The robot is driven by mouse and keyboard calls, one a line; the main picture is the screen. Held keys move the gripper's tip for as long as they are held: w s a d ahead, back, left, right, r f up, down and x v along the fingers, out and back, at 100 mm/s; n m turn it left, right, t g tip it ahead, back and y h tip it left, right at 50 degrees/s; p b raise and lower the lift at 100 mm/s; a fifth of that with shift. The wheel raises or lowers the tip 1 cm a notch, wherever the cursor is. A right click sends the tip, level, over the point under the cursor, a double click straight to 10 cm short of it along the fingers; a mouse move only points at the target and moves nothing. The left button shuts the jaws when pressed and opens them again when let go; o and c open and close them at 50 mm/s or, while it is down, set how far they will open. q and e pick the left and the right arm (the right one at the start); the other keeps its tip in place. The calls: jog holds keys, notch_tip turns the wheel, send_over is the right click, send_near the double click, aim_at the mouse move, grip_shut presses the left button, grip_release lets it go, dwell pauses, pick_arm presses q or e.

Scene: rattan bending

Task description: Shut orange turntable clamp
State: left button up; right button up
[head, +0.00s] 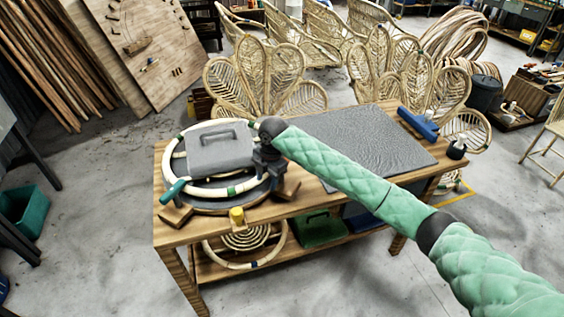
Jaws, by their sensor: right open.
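My right arm comes in from the lower right. Its dark gripper (267,172) is over the right edge of the turntable (205,205), at the rattan ring (180,174). The gripper is open; its fingers are small, and I cannot tell whether they touch anything. I see no clearly orange clamp; it may be hidden behind the gripper. A teal clamp handle (173,191) shows at the ring's left. A yellow clamp part (237,215) stands at the front edge. A grey weight with a handle (218,148) sits over the ring. My left gripper is out of view.
The wooden workbench (300,205) carries a dark grey mat (365,140) to the right. A blue tool (418,123) and a small black object (456,150) lie beyond it. A green bin (318,229) and a coiled rattan piece (245,236) are on the lower shelf.

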jog(key=w+d+r+n, duration=0.1)
jog(key=w+r, duration=0.1)
jog(key=w+d+r+h, duration=0.1)
jog(key=w+d+r, duration=0.1)
jog(key=r, duration=0.1)
jog(key=w+d+r+n, duration=0.1)
jog(key=w+r, duration=0.1)
jog(key=w, duration=0.1)
jog(key=shift+w+d+r+n+h, duration=0.1)
jog(key=shift+d+r+n+h, duration=0.1)
jog(key=shift+r+n+h, duration=0.1)
jog(key=shift+w+d+r, duration=0.1)
jog(key=shift+w+r, duration=0.05)
jog(key=shift+f+p, duration=0.3)
jog(key=shift+f, duration=0.05)
notch_tip(320, 180, down, 6)
jog(key=shift+r+p, duration=0.25)
jog(key=shift+p, duration=0.7)
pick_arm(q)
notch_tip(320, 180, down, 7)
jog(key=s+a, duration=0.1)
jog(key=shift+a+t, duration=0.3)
pick_arm(e)
jog(key=shift+f, duration=0.75)
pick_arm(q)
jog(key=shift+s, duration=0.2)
pick_arm(e)
jog(key=c, duration=1)
